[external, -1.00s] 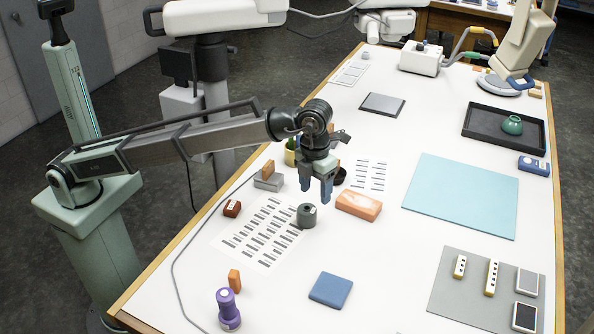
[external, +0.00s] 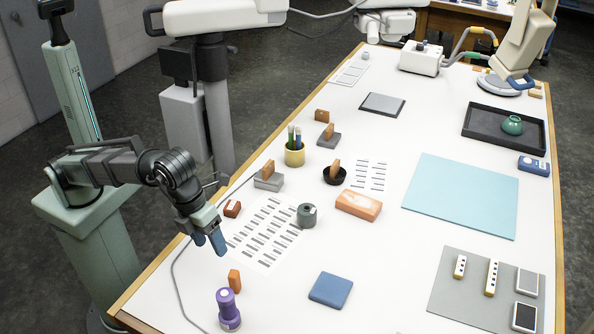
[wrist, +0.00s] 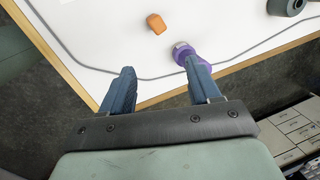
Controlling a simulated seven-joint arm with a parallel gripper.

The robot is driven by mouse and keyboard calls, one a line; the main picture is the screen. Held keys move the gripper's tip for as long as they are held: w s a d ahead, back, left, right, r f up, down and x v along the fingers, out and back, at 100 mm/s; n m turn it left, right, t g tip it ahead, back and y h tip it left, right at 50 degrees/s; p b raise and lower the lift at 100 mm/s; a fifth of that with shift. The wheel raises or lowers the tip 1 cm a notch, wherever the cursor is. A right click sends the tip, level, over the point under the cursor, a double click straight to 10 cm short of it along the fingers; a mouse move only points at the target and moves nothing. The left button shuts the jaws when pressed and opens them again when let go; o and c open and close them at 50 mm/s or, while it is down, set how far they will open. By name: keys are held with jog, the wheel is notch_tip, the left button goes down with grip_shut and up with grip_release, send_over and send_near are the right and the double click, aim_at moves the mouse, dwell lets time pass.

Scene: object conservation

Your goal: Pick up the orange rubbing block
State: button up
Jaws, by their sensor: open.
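A small orange block (external: 234,279) stands on the white table near its front left, beside a purple-topped handled thing. It also shows in the wrist view as an orange block (wrist: 156,24) at the top, beyond my fingertips. My gripper (external: 209,246) is open and empty, pointing down above the table's left edge, up and left of the small block. In the wrist view my gripper (wrist: 160,68) has its two blue fingers apart with nothing between them. A larger orange block with pale marks (external: 358,205) lies near the middle of the table.
The purple thing (external: 228,310) stands close to the small block. A grey cable (external: 176,285) runs along the table's left edge. A dark grey roll (external: 307,215) sits on a printed sheet (external: 262,240), and a blue pad (external: 330,289) lies right. A reddish block (external: 232,208) is behind my gripper.

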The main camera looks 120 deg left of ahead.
aim_at(232, 273)
jog(key=a+f+n, duration=0.1)
jog(key=f+n, duration=0.2)
jog(key=n, duration=0.4)
jog(key=w+a+f+n+t, duration=0.1)
jog(key=f+n, duration=0.2)
jog(key=n, duration=0.5)
jog(key=a+f+n+t, duration=0.1)
jog(key=f+n, duration=0.2)
jog(key=n, duration=0.4)
jog(key=shift+w+n+y, duration=0.3)
jog(key=shift+w, duration=0.05)
jog(key=shift+s+d+x, duration=0.1)
jog(key=shift+d+x, duration=0.1)
jog(key=shift+x, duration=1.1)
jog(key=shift+s+d+x, duration=0.15)
jog(key=shift+x, duration=1.15)
jog(key=shift+f, duration=0.15)
jog(key=c, duration=1)
